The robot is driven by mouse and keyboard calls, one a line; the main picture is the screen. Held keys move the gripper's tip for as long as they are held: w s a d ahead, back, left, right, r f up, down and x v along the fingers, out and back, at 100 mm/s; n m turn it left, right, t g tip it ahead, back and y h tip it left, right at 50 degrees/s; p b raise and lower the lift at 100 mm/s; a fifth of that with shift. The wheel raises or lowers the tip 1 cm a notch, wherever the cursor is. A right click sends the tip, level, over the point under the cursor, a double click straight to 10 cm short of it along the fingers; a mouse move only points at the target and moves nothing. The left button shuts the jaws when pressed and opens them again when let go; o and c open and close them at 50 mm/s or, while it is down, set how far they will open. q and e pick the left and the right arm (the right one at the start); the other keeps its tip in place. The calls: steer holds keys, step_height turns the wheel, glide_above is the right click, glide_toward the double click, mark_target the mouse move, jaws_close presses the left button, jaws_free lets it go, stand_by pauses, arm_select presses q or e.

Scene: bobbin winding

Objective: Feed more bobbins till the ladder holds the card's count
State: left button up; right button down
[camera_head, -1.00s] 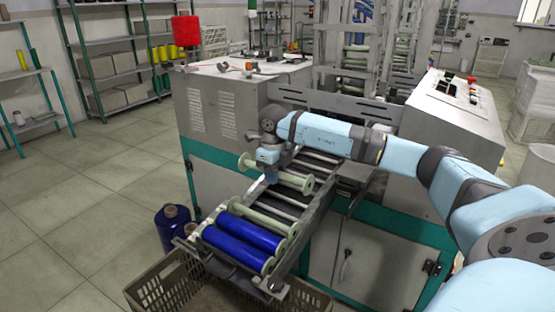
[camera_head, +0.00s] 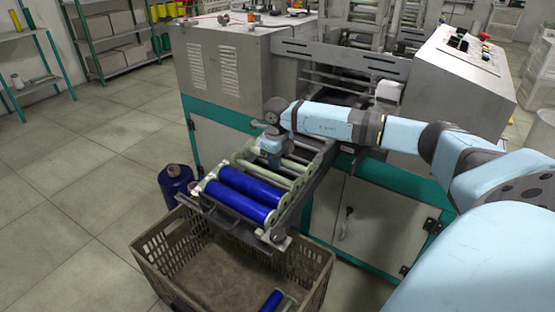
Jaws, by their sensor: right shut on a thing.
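The ladder (camera_head: 312,188) is a sloping metal rack in front of the machine. Two bobbins wound in blue lie across its lower end, the front one (camera_head: 236,201) and the one behind it (camera_head: 252,185). Pale green bare bobbins (camera_head: 298,168) lie just above them, close together. My right gripper (camera_head: 272,152) points down over the ladder and is shut on a pale green bobbin, low among these; the jaws and arm hide part of it. I cannot tell whether it rests on the rails. My left gripper is out of view. No card can be made out.
A brown crate (camera_head: 150,262) stands open below the ladder's lower end, with a blue bobbin (camera_head: 271,301) inside. The grey machine (camera_head: 235,75) is behind.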

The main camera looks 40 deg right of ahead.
steer(key=c, duration=1)
jaws_free()
steer(key=shift+f, duration=0.1)
steer(key=shift+f+b, duration=0.15)
steer(key=shift+b, duration=0.2)
